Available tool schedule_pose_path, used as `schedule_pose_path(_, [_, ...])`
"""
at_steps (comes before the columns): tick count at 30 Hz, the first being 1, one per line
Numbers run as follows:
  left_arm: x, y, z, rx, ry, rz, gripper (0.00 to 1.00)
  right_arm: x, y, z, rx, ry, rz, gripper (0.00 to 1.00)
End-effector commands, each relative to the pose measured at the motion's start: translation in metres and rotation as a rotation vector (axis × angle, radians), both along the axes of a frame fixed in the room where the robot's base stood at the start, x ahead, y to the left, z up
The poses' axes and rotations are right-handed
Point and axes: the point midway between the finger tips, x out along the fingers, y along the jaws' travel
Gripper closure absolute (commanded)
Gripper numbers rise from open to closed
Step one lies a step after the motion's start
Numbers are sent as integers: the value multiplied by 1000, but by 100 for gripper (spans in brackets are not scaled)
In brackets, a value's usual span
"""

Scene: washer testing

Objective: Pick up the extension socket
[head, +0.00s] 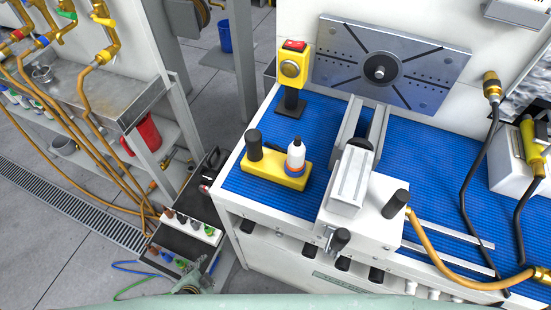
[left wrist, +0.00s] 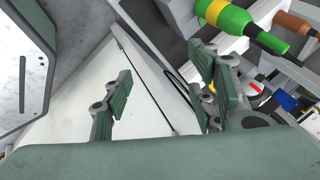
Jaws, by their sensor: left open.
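I cannot tell for sure which item is the extension socket. A low dark cart at the lower left of the head view holds a white rack (head: 188,229) with several coloured socket-like pieces. In the left wrist view, a green piece with a yellow band (left wrist: 232,22) and an orange-brown piece (left wrist: 294,23) lie at the upper right, beyond the fingers. My left gripper (head: 188,288) shows partly at the bottom of the head view, beside the cart. Its fingers (left wrist: 165,97) are spread and nothing is between them. My right gripper is not in view.
A workbench with a blue mat (head: 235,184) stands right of the cart; its white front is close to my left gripper. A yellow holder (head: 262,174) carries a black cylinder and a white bottle. Orange hoses (head: 100,150) hang at the left. Grey floor lies left of the cart.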

Motion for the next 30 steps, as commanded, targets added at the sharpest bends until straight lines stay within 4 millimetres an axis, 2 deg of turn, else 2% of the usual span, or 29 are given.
schedule_pose_path(1, [33, -1, 36, 60, -90, -91, 47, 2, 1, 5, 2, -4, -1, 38])
schedule_pose_path(2, [52, -2, 58, 107, -144, -150, 47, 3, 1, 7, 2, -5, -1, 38])
schedule_pose_path(3, [76, -3, 90, 173, -220, -228, 47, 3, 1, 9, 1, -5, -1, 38])
schedule_pose_path(5, [108, -7, 139, 282, -330, -335, 47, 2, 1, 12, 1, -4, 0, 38])
schedule_pose_path(6, [126, -9, 172, 358, -398, -399, 47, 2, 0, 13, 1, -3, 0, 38])
schedule_pose_path(9, [157, -16, 251, 544, -550, -525, 47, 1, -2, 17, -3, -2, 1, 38])
schedule_pose_path(11, [170, -21, 296, 665, -640, -602, 47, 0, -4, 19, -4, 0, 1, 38])
schedule_pose_path(12, [177, -27, 327, 759, -704, -658, 47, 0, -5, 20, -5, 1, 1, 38])
schedule_pose_path(13, [181, -33, 346, 835, -751, -711, 47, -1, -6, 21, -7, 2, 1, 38])
schedule_pose_path(15, [185, -56, 375, 1042, -878, -896, 47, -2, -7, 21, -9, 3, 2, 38])
schedule_pose_path(18, [180, -90, 412, 1333, -1043, -1120, 47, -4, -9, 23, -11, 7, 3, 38])
schedule_pose_path(21, [169, -118, 433, 1582, -1172, -1294, 47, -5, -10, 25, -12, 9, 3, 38])
schedule_pose_path(26, [153, -143, 443, 1817, -1288, -1447, 47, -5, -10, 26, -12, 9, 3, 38])
schedule_pose_path(30, [159, -154, 446, 1859, -1307, -1471, 47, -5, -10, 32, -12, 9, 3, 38])
